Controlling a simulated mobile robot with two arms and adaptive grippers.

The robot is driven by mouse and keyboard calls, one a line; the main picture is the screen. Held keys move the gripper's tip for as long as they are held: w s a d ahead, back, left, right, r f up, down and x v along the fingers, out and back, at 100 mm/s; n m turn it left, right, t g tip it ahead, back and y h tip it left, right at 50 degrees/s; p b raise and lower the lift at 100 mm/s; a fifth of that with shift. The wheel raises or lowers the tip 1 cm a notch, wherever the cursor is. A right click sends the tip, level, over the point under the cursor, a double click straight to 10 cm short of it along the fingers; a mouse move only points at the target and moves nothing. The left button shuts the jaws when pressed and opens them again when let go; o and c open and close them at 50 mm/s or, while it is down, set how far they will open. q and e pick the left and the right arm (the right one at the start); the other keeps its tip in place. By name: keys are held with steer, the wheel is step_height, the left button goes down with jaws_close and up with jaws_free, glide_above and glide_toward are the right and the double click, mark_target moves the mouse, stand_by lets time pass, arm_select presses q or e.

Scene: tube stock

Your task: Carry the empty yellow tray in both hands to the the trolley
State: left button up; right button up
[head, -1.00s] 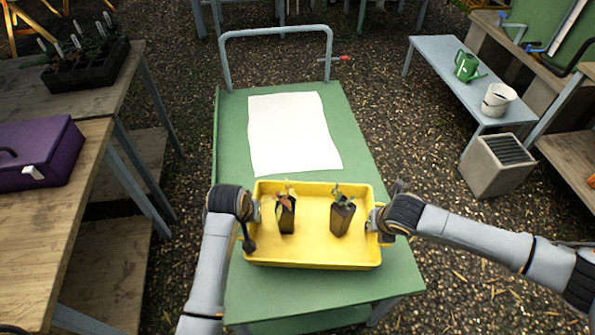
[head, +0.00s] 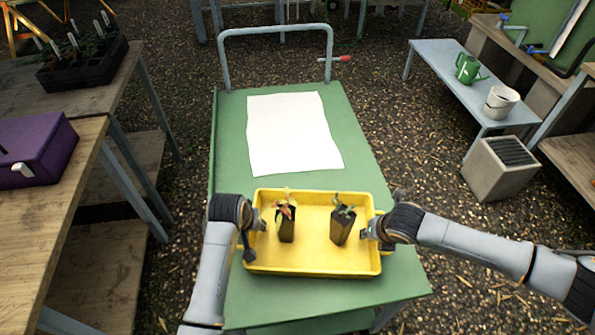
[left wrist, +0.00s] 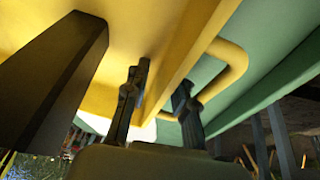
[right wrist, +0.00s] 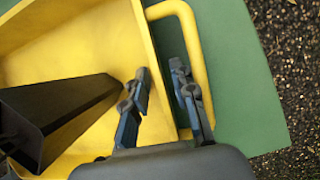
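The yellow tray (head: 310,270) sits on the near end of the green trolley (head: 225,150), and appears to rest on its top. The tray is not empty: two dark pots with small plants, a left one (head: 286,228) and a right one (head: 341,228), stand in it. My left gripper (left wrist: 160,100) is at the tray's left end, its fingers apart on either side of the end wall. My right gripper (right wrist: 162,95) is at the right end, fingers likewise apart astride the wall near the yellow handle (right wrist: 200,75). Neither seems to clamp the wall.
A white sheet (head: 290,132) lies on the trolley beyond the tray, before the grey push bar (head: 275,30). Wooden benches with a purple case (head: 35,150) and a black plant tray (head: 85,65) stand left. A grey bench (head: 450,70) and planter (head: 500,165) stand right.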

arm_select(q)
steer(key=shift+a, duration=0.1)
arm_select(e)
steer(key=shift+d, duration=0.15)
arm_select(q)
steer(key=v, duration=0.8)
arm_select(e)
steer(key=a+v, duration=0.1)
steer(key=v, duration=1.1)
steer(key=shift+d, duration=0.35)
steer(key=shift+s+f, duration=0.1)
